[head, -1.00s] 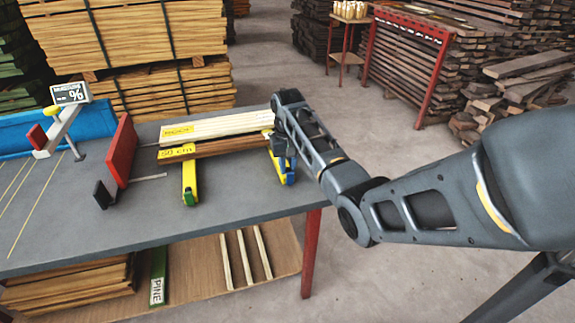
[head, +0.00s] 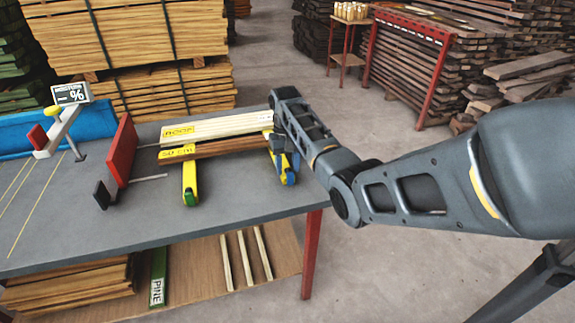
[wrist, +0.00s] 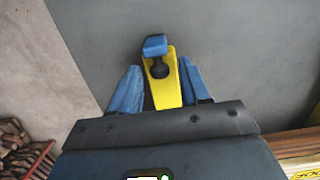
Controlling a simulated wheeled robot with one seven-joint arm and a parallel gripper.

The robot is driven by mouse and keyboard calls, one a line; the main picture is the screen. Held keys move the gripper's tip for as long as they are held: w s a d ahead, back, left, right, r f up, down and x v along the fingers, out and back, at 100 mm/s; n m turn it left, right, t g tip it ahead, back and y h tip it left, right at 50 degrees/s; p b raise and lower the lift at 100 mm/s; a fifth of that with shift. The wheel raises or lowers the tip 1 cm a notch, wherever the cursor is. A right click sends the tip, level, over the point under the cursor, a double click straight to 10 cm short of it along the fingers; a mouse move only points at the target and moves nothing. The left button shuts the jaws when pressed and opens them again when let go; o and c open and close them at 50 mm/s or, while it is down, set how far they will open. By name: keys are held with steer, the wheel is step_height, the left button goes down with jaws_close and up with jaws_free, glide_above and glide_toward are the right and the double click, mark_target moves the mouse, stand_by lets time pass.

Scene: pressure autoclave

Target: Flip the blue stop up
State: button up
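The blue stop (wrist: 155,46) sits at the end of a yellow arm (wrist: 166,88) in the wrist view, with a dark round knob beside it. In the head view the blue stop (head: 290,179) is at the table's front edge, partly hidden by my gripper. My gripper (wrist: 160,82) has two blue fingers spread apart, one on each side of the yellow arm. The right finger is close to the arm; a dark gap shows at the left one. I cannot tell whether either finger touches it. In the head view my gripper (head: 283,160) is just above the arm.
A second yellow arm (head: 189,178) with a green end (head: 189,199) stands to the left on the grey table (head: 100,240). Boards (head: 215,128) lie behind both arms. A red plate (head: 120,150) stands farther left. Floor is clear beyond the table's right edge.

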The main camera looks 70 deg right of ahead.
step_height(320, 180, up, 8)
steer(key=shift+w+d, duration=0.3)
steer(key=shift+d, duration=0.05)
steer(key=shift+f, duration=0.15)
stand_by(0.6)
